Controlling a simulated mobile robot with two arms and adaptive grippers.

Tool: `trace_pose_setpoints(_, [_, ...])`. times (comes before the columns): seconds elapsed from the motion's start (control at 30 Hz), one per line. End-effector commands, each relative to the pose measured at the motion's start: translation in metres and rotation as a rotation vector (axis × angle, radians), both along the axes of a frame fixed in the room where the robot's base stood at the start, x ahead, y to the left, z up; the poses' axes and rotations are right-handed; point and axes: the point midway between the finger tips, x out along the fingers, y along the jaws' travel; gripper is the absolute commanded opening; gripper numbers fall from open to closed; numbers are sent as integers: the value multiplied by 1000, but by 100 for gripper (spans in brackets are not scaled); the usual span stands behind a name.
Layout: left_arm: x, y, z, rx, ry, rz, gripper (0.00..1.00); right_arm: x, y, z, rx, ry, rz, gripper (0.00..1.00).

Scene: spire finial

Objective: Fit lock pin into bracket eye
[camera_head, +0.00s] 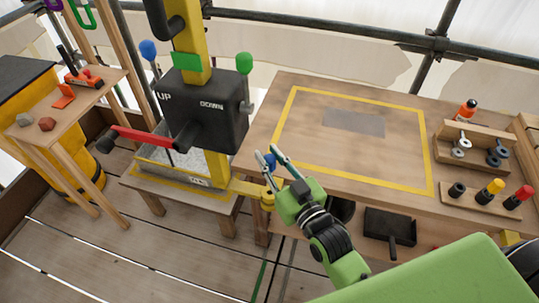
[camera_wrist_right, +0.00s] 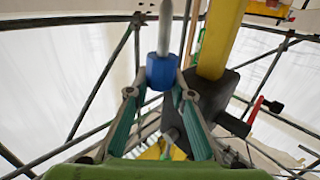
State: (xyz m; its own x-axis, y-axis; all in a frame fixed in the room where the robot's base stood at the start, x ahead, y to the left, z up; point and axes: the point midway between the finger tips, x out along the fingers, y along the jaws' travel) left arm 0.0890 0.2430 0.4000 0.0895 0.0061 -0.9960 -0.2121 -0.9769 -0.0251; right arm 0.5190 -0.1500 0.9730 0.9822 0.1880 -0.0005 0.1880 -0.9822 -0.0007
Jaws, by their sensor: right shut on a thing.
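The lock pin has a blue head (camera_wrist_right: 162,72) and a grey shaft (camera_wrist_right: 165,25), seen in the right wrist view with the shaft pointing to the top of the picture. My right gripper (camera_head: 271,156) is shut on the blue head, which shows partly between the fingers in the head view (camera_head: 270,163). A yellow bracket (camera_head: 250,188) juts right from the yellow post, with a rounded yellow end (camera_head: 267,199) that looks like its eye. The gripper and pin appear just above this end in the picture, with no visible contact. My left gripper is out of view.
A black box (camera_head: 207,115) with knobbed levers and a red handle (camera_head: 146,136) sits on the yellow post (camera_head: 190,50). The workbench (camera_head: 300,140) has a grey patch and a yellow outline; its middle is clear. Racks (camera_head: 470,160) with small parts stand at its right.

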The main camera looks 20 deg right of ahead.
Motion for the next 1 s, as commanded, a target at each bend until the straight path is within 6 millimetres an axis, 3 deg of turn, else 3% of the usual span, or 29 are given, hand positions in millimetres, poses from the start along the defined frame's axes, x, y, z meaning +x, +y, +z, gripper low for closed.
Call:
trace_pose_setpoints(0.53, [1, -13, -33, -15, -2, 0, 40, 0, 0, -51, 0, 0, 0, 0])
trace_pose_setpoints(1.0, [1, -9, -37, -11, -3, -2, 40, 0, 0, -57, 0, -1, 0, 0])
